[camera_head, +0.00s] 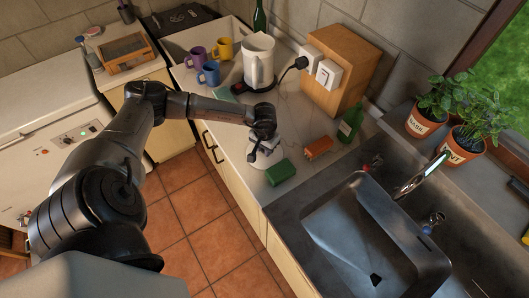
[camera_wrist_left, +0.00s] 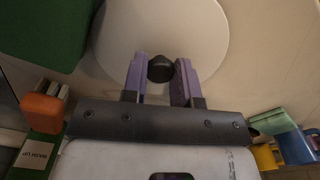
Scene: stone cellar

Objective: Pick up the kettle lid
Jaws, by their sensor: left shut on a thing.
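The kettle lid (camera_wrist_left: 200,35) is a pale round disc with a black knob (camera_wrist_left: 160,68), seen close up in the left wrist view. My left gripper (camera_wrist_left: 160,75) has its two purple fingers on either side of the knob and is shut on it. In the head view, my left gripper (camera_head: 260,152) is over the counter and largely covers the lid. I cannot tell whether the lid rests on the counter or is just above it. The white kettle (camera_head: 258,62) stands farther back on the counter. My right gripper is not in view.
A green block (camera_head: 280,172), an orange block (camera_head: 317,148) and a green bottle (camera_head: 350,124) are right of my gripper. Purple, yellow and blue mugs (camera_head: 209,73) stand farther back. A wooden box with sockets (camera_head: 340,68) is behind; the sink (camera_head: 350,225) is at the front right.

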